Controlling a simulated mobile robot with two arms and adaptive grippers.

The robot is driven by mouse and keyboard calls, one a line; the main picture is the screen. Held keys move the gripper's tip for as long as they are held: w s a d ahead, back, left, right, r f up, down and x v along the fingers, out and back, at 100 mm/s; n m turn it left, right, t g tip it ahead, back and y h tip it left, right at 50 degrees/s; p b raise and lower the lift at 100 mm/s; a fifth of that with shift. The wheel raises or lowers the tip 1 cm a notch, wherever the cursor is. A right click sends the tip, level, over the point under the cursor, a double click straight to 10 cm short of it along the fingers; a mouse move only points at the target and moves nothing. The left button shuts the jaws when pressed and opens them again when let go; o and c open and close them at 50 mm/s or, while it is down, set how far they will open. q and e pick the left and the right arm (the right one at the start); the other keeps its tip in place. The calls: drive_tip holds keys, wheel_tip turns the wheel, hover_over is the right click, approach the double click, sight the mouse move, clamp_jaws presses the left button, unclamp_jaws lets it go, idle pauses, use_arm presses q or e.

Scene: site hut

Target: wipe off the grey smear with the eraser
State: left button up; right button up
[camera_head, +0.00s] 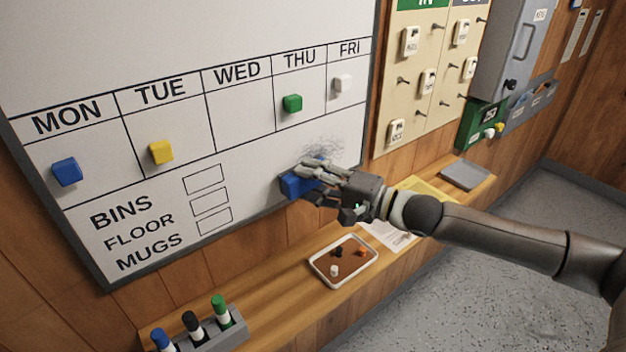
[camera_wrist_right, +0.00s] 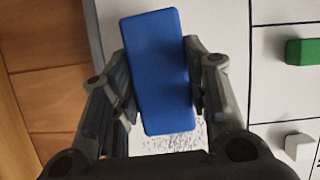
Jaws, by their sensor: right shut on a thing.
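The blue eraser (camera_head: 297,184) is in my right gripper (camera_head: 328,182), against or close to the lower right of the whiteboard. In the right wrist view the eraser (camera_wrist_right: 157,72) sits between the two fingers of my right gripper (camera_wrist_right: 158,85), which is shut on it. The grey smear (camera_head: 322,150) is on the whiteboard below the THU and FRI columns, just above the gripper. Part of the smear (camera_wrist_right: 170,143) shows below the eraser in the wrist view. Whether the eraser touches the board is hard to tell. My left gripper is not in view.
The whiteboard (camera_head: 250,120) carries blue, yellow, green and white magnets. Below it, a wooden shelf (camera_head: 285,290) holds a small tray (camera_head: 318,272), papers (camera_head: 390,236) and a marker holder (camera_head: 215,334). A key board (camera_head: 425,60) hangs to the right.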

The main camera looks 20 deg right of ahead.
drive_tip(key=shift+w+a, duration=0.3)
drive_tip(key=shift+w, duration=0.5)
drive_tip(key=shift+d, duration=0.1)
